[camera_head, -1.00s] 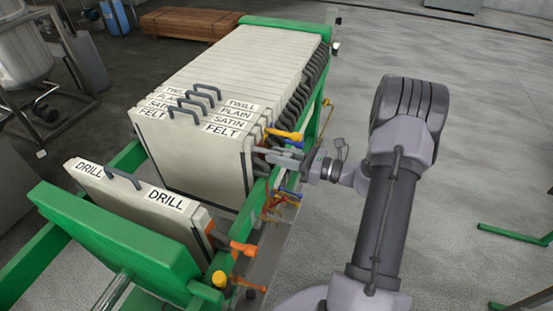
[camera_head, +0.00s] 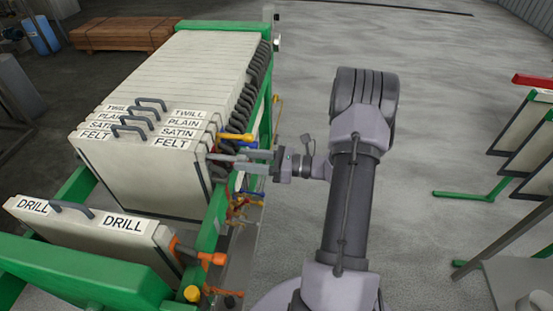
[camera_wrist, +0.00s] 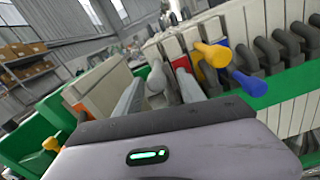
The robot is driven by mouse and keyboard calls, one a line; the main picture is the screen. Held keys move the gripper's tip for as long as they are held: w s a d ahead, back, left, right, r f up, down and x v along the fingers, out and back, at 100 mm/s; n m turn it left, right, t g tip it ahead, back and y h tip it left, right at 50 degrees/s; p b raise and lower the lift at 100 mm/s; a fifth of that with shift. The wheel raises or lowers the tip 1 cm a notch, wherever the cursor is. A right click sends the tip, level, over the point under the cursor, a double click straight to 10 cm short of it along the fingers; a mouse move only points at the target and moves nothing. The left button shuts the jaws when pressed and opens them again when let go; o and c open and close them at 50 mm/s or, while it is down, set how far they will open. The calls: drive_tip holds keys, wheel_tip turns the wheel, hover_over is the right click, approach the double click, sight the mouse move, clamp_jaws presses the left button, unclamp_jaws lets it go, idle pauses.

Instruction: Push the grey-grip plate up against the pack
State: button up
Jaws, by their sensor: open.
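The pack of pale plates (camera_head: 215,60) stands in a green frame. The front plate, marked FELT (camera_head: 140,172), stands close before the SATIN plate; I cannot tell whether they touch. My gripper (camera_head: 238,158) is open at the FELT plate's right edge, reaching in from the right. In the wrist view its fingers (camera_wrist: 158,92) point toward the plate edges, with a dark grey grip (camera_wrist: 155,80) seeming to lie between them. Contact is unclear.
A DRILL plate (camera_head: 110,245) with an orange grip (camera_head: 205,257) stands apart in front, with a gap before the FELT plate. The green side rail (camera_head: 212,222) runs beneath my gripper. Racks with plates (camera_head: 525,130) stand at the right. The floor between is clear.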

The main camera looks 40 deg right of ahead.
drive_tip(key=p+v, duration=0.2)
drive_tip(key=v, duration=1.1)
drive_tip(key=shift+s+d, duration=0.15)
drive_tip(key=shift+s, duration=0.05)
drive_tip(key=a+r+n+g+h+b, duration=0.1)
drive_tip(key=a+r+n+g, duration=0.5)
drive_tip(key=a, duration=0.5)
drive_tip(key=a+r+n+g+h, duration=0.1)
drive_tip(key=a+r+n+g, duration=0.3)
drive_tip(key=a+n+g, duration=0.55)
drive_tip(key=s+a+r+n+t+h, duration=0.3)
drive_tip(key=s+a+n, duration=0.1)
drive_tip(key=a+n, duration=0.1)
drive_tip(key=s+a+r+n+t+h, duration=0.3)
drive_tip(key=s+a+n+t+h, duration=0.1)
drive_tip(key=a+n, duration=0.1)
drive_tip(key=shift+s+a+n+b, duration=0.35)
drive_tip(key=shift+a+b, duration=0.1)
drive_tip(key=shift+a, duration=0.4)
